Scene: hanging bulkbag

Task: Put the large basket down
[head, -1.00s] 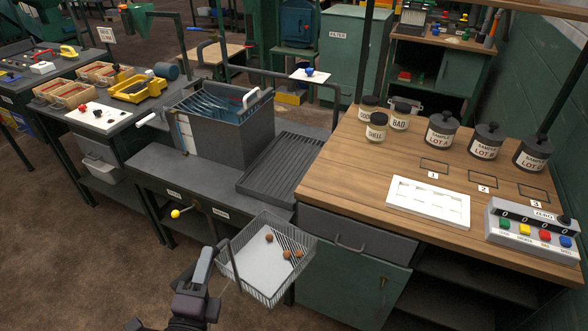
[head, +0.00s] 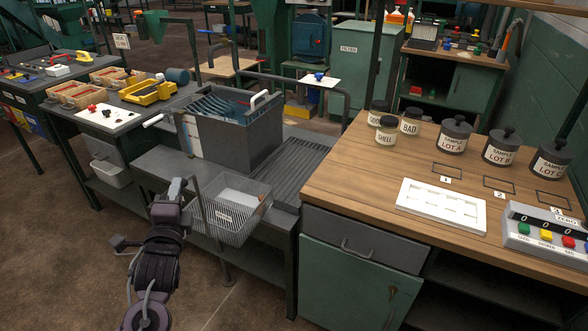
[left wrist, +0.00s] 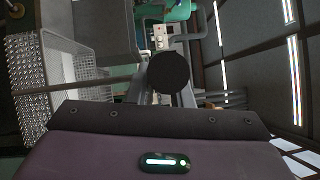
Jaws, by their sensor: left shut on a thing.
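The large basket (head: 235,222) is a grey wire mesh basket with a pale floor and a small label on its front. It appears in front of the low dark bench, near the drain tray. I cannot tell whether it touches anything below. My left gripper (head: 184,190) is shut on the basket's upright handle at its left side. The basket looks roughly level; its near wall hides most of its contents. In the left wrist view the basket's mesh (left wrist: 75,65) shows at the left. My right gripper is not in view.
A dark fryer-like tank (head: 235,130) with a blue interior stands on the low bench behind the basket. A ribbed drain tray (head: 295,165) lies right of it. The wooden table (head: 400,180) with jars and a white tray (head: 440,205) is at the right.

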